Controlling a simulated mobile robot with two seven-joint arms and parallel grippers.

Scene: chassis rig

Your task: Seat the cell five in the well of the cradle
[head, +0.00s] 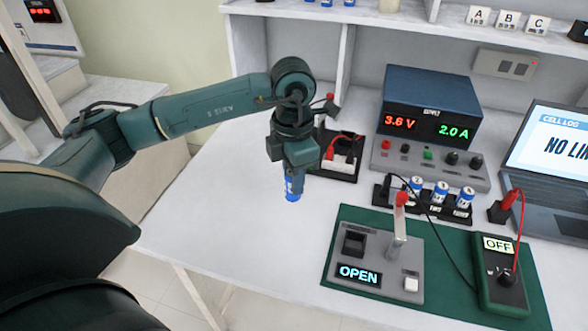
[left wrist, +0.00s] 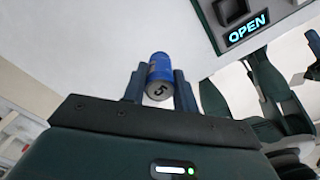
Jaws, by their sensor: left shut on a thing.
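Cell five (head: 293,187) is a small blue cylinder. My left gripper (head: 292,172) is shut on it and holds it upright above the white bench, left of the cradle. In the left wrist view the cell's grey end with a "5" (left wrist: 158,91) shows between the two fingers (left wrist: 159,85). The cradle (head: 375,268) is a grey block on a green mat, with a dark square well (head: 353,243), a raised red-tipped lever (head: 400,215) and a display reading "OPEN". The well looks empty. The cradle also shows at the top of the left wrist view (left wrist: 270,36).
A rack (head: 457,214) with several blue cells stands behind the mat (head: 340,220). A meter (head: 502,275) reading "OFF", with red and black leads, lies at right. A power supply (head: 430,108) and black tray (head: 330,172) stand behind. The bench left of the mat is clear.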

